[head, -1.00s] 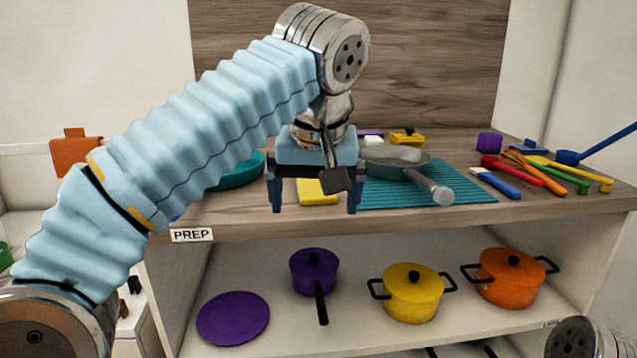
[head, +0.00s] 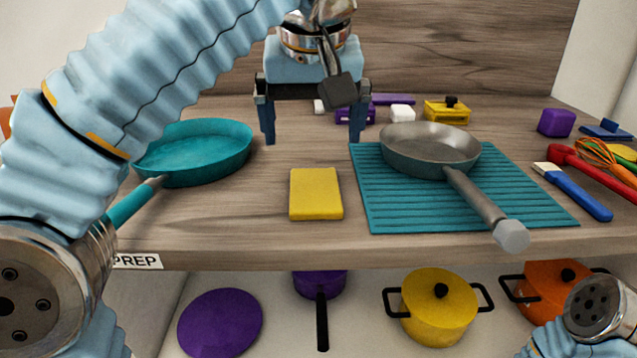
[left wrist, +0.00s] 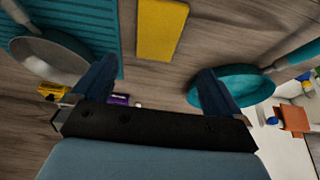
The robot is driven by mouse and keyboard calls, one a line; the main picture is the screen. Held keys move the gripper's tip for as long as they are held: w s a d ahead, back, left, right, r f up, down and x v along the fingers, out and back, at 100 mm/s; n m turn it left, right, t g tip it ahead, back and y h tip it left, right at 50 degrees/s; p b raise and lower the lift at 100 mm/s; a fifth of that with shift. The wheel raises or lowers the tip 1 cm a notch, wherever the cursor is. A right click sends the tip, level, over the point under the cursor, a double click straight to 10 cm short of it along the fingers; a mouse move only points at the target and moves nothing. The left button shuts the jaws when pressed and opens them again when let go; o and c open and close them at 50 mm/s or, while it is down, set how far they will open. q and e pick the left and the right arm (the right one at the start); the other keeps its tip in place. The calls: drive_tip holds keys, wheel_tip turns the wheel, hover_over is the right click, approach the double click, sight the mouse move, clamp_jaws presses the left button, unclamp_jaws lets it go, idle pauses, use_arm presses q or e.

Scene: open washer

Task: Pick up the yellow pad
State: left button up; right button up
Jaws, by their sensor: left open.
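The yellow pad (head: 316,194) lies flat on the wooden counter, between the teal pan and the teal ribbed mat. It also shows in the left wrist view (left wrist: 160,28) at the top middle. My left gripper (head: 312,138) is open and empty. In the head view it appears above and behind the pad, its two blue fingers pointing down. In the left wrist view its fingers (left wrist: 155,85) are spread wide, with the pad beyond them and nothing between them. Of my right arm only a joint shows at the lower right; its gripper is not in view.
A teal pan (head: 195,152) stands left of the pad. A grey pan (head: 430,150) sits on the teal mat (head: 400,212) to the right. Small purple, white and yellow items stand behind. Pots (head: 438,308) and a purple disc (head: 220,322) are on the shelf below.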

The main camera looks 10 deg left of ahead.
sight(315, 188)
use_arm(q)
drive_tip(key=x, duration=1.1)
drive_tip(key=shift+w+d+f, duration=0.1)
drive_tip(key=shift+d+f, duration=0.05)
drive_tip(key=shift+f, duration=0.3)
drive_tip(key=c, duration=0.9)
